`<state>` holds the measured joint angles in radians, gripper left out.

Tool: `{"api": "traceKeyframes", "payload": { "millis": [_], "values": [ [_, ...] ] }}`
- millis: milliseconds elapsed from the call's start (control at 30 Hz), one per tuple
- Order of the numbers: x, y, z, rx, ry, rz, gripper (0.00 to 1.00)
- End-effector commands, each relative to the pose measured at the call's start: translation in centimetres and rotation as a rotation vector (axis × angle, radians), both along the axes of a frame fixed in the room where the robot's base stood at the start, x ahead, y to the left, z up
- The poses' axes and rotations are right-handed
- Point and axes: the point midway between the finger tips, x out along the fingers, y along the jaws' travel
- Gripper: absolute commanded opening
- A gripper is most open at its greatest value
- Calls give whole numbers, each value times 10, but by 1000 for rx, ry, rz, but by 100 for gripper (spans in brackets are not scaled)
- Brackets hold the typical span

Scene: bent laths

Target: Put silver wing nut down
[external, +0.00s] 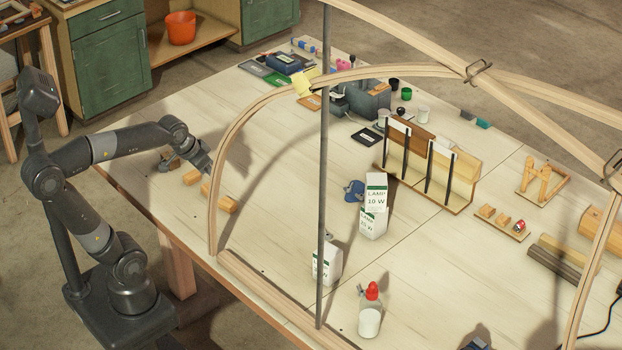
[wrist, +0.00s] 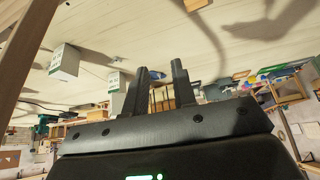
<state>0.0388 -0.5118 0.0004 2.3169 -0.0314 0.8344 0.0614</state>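I cannot make out the silver wing nut in either view. My gripper (external: 208,169) is at the left end of the workbench (external: 285,200) in the external view, above or beside small wooden blocks (external: 219,198). In the wrist view my gripper (wrist: 160,66) shows two dark fingers standing apart. I see nothing held between them, only the background through the gap. The height of my gripper above the bench is hard to tell.
A bent-lath arch (external: 232,135) rises close to the right of my gripper, with a grey upright pole (external: 323,200) beyond. Lamp boxes (external: 374,222) and a red-capped bottle (external: 370,312) stand mid-bench. A dark tool (external: 170,160) lies behind my wrist. Bare bench lies between.

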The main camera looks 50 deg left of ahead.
Motion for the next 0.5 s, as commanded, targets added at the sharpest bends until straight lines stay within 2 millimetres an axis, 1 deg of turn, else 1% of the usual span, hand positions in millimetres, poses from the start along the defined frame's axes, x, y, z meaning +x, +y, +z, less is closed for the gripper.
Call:
{"api": "traceKeyframes", "payload": {
  "millis": [33, 100, 200, 333, 500],
  "values": [
    [-20, 4, -4, 0, -3, 17, 24],
    [-41, 9, -11, 2, 1, 39, 24],
    [-64, 13, -20, 2, 5, 62, 24],
    [-81, 16, -28, 1, 9, 80, 24],
    [-86, 17, -31, 2, 12, 86, 24]
  ]
}}
